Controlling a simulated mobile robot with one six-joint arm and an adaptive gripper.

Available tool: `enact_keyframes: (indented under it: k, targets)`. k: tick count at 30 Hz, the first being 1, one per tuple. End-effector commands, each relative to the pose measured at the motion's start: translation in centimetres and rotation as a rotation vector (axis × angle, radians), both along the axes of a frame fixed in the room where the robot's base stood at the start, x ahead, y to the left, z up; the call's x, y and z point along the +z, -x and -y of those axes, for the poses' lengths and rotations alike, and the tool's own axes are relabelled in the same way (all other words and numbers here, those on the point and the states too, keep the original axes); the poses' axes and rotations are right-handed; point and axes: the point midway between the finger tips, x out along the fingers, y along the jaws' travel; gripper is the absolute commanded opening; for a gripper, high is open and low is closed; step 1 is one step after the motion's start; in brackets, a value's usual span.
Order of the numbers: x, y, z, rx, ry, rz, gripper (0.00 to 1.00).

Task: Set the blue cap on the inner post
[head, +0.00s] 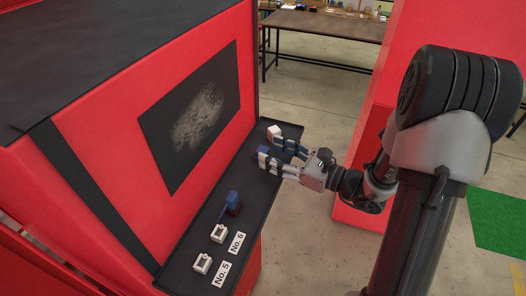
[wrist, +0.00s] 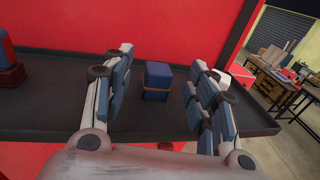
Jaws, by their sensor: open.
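A blue block (wrist: 157,80), which looks like the blue cap, stands upright on the dark shelf in the wrist view. It sits between the spread fingers of my open gripper (wrist: 160,92), with a gap on both sides. In the head view my gripper (head: 267,148) is low over the far part of the shelf, and its fingers make the block hard to pick out. I cannot tell which is the inner post.
A blue piece on a dark red base (head: 233,203) stands mid-shelf, also at the wrist view's left edge (wrist: 8,76). A white object (head: 273,132) sits beyond my fingers. The shelf (head: 180,262) has a raised rim and runs along the red wall (head: 120,120).

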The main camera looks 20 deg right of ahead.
Motion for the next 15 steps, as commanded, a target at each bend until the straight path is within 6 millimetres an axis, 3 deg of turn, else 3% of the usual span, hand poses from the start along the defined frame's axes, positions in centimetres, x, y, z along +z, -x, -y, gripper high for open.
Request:
enact_keyframes:
  k: [6, 15]
  targets:
    - [-0.6, -2.2, -2.4, 0.005, 0.001, -0.001, 0.52]
    - [-0.8, -2.9, -2.8, 0.001, 0.0, 0.0, 0.52]
